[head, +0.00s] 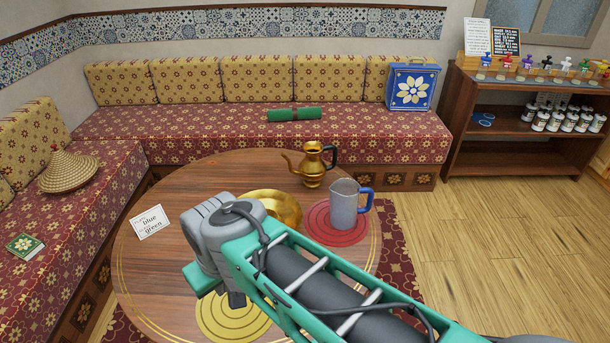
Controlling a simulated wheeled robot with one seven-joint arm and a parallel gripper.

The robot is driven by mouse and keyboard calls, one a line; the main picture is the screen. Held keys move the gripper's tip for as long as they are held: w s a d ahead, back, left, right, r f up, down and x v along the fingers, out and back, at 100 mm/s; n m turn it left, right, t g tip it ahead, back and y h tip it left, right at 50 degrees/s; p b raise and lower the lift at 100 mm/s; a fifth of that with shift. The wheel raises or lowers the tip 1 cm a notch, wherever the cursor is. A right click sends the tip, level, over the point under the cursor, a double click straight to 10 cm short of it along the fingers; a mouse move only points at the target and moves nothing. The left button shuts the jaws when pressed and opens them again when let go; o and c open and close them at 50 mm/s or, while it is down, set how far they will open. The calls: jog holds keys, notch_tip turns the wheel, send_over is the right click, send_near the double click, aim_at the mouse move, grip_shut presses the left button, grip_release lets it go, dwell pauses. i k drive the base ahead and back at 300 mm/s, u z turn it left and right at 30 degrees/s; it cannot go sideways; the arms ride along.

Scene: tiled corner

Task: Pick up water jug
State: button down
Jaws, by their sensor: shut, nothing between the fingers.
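A grey jug (343,209) with a blue handle stands upright on a red round mat (318,232) on the right side of the round wooden table. Its lower left part is close to my arm in the picture. My arm reaches in from the lower right across the table. My gripper (237,299) points down over the yellow ringed mat (215,318) at the table's front, left of the jug and apart from it. It is shut and empty; the wrist hides most of it.
A brass ewer (313,166) stands just behind the jug. A golden bowl (284,205) sits left of it, partly hidden by my arm. A white card (150,222) lies at the table's left. Benches line the back and left; open floor lies right.

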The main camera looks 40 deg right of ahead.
aim_at(344, 193)
jog(key=u, duration=0.6)
jog(key=k, duration=0.75)
jog(key=z, duration=1.05)
jog(key=i, duration=0.55)
